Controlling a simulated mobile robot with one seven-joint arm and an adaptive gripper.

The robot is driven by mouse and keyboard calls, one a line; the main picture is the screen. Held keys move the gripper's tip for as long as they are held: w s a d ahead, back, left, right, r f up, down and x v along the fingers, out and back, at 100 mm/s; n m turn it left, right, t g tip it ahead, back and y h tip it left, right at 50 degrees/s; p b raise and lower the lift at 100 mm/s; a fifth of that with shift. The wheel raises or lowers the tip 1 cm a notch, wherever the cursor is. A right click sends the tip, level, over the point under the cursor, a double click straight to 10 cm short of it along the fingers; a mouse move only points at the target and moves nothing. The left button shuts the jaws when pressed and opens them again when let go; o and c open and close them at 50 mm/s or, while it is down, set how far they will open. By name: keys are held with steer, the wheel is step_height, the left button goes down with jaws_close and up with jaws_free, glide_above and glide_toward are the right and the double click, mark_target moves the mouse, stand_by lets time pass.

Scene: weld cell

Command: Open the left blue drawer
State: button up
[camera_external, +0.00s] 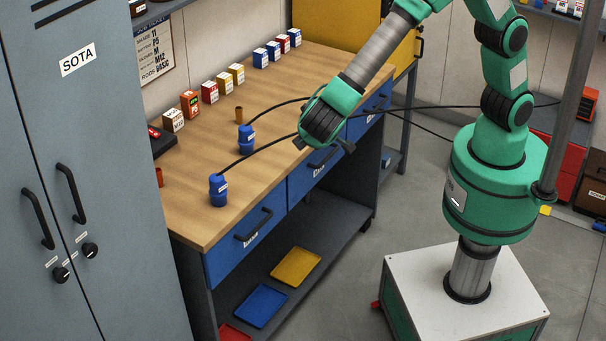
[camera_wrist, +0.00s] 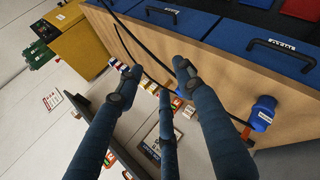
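The left blue drawer (camera_external: 243,248) is closed at the near end of the wooden bench. Its dark bar handle (camera_external: 253,225) is on its front. In the wrist view the drawer (camera_wrist: 245,37) appears at upper right with its handle (camera_wrist: 282,53). My gripper (camera_external: 325,146) is above the bench's front edge, by the middle drawer, up and right of the left drawer and apart from its handle. In the wrist view its three dark fingers (camera_wrist: 158,78) are spread with nothing between them.
The middle drawer (camera_external: 304,182) and right drawer (camera_external: 364,122) look closed. Blue connectors (camera_external: 218,190) with black cables stand on the bench (camera_external: 190,222); one cable passes near my gripper. Trays lie on the lower shelf (camera_external: 328,243). A grey cabinet (camera_external: 105,150) stands left. Floor before the bench is clear.

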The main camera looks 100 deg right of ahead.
steer(key=w+a+f+n+t+h+p, duration=0.1)
steer(key=w+a+f+h+p, duration=0.15)
steer(key=w+a+f, duration=0.35)
steer(key=w+a+f+t+h+p, duration=0.15)
steer(key=w+f+h, duration=0.25)
steer(key=f, duration=0.5)
steer(key=n+t+h+p, duration=0.2)
steer(key=n+t, duration=0.1)
steer(key=t, duration=0.4)
glide_toward(261, 226)
steer(key=v, duration=0.5)
steer(key=shift+w+a, duration=0.1)
steer(key=shift+w, duration=0.05)
steer(key=p+x, duration=0.1)
steer(key=x, duration=1.2)
steer(key=shift+w+d, duration=0.1)
steer(key=shift+d, duration=0.3)
jaws_close()
